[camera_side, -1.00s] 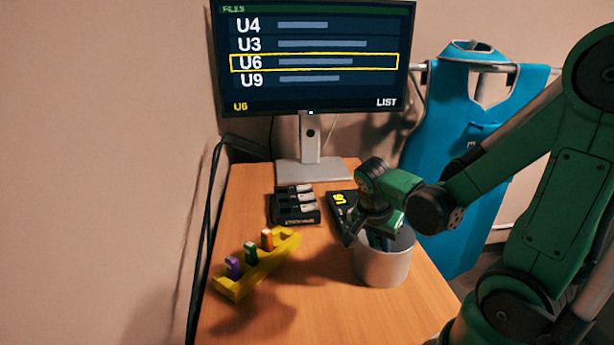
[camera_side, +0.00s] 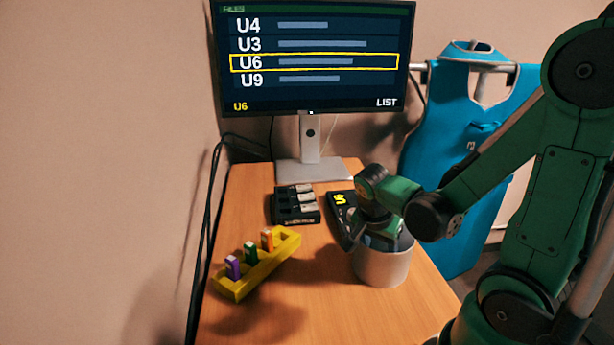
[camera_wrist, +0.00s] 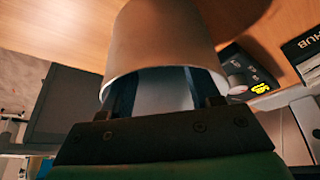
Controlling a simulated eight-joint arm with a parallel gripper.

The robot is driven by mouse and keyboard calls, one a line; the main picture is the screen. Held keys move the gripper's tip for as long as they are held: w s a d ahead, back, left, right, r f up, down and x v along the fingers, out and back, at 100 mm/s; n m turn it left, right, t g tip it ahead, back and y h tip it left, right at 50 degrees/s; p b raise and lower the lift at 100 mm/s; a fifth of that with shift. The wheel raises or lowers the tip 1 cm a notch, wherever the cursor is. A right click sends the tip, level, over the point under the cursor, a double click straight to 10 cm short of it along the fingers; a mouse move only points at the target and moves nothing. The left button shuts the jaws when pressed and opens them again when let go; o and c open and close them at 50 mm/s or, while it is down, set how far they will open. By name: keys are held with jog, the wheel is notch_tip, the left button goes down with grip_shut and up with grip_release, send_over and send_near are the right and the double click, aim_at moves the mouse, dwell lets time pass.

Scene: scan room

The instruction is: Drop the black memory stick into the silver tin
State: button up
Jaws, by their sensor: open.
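The silver tin (camera_side: 383,269) stands upright on the wooden table, and its wall also shows in the wrist view (camera_wrist: 168,35). My gripper (camera_side: 381,240) points down into the tin's mouth, with its fingertips hidden behind the rim in the side view. In the wrist view its two fingers (camera_wrist: 163,88) are spread apart and reach inside the tin. I see no black memory stick between them or elsewhere. The tin's floor is not clear to see.
A yellow rack (camera_side: 238,287) holds purple, green and orange sticks at the front left. A black hub (camera_side: 307,218) with several pale sticks stands behind it. A small black device (camera_side: 338,213) with a yellow display sits beside the tin. A monitor (camera_side: 312,97) stands at the back.

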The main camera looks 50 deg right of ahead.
jog(key=shift+r, duration=3.55)
jog(key=w+a+r+n+t+y, duration=0.1)
jog(key=w+a+n+t+y, duration=0.1)
jog(key=a+n, duration=0.4)
jog(key=w+a+n+t+y, duration=0.2)
jog(key=w+a+n+t, duration=0.2)
jog(key=a+n, duration=0.3)
jog(key=n+t, duration=0.1)
jog(key=n, duration=0.4)
jog(key=shift+r, duration=0.35)
